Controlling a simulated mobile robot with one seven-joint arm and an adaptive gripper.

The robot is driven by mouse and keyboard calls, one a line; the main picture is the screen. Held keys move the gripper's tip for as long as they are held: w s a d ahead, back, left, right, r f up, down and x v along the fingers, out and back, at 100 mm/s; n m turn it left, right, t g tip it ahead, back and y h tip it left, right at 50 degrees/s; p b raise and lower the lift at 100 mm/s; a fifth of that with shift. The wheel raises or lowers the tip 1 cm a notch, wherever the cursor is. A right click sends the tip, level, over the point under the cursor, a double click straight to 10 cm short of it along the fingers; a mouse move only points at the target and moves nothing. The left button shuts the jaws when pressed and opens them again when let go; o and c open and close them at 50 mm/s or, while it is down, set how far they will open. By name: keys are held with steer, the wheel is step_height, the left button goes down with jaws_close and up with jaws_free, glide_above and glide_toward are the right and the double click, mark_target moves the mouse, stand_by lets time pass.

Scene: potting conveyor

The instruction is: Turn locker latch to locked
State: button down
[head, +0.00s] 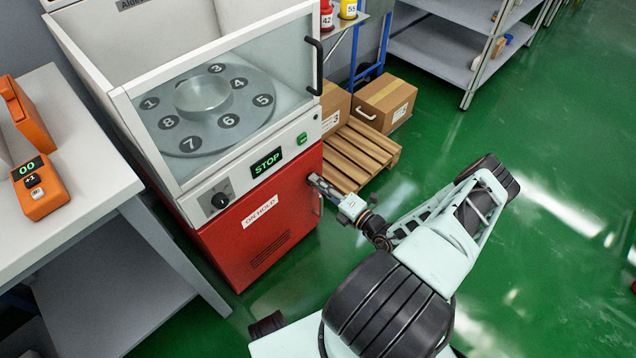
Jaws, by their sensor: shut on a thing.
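The red locker (250,240) with the "ON HOLD" label (260,212) forms the lower part of the white machine. Its front door looks closed. My gripper (316,183) reaches in from the right to the upper right of the red door. It is shut on a small part there, which I take to be the latch. The fingers hide most of that part, so its angle cannot be told. A slim upright handle (320,205) shows just below the gripper.
Above the locker are a black knob (220,201), a "STOP" display (266,162) and a glass-fronted cabinet with a numbered disc (213,130). A white table (90,225) stands at left. A pallet (362,158) with cartons (384,104) lies behind.

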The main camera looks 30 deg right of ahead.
steer(key=shift+n+p, duration=0.8)
steer(key=shift+n, duration=6.9)
steer(key=c, duration=2)
jaws_free()
steer(key=shift+v, duration=3.7)
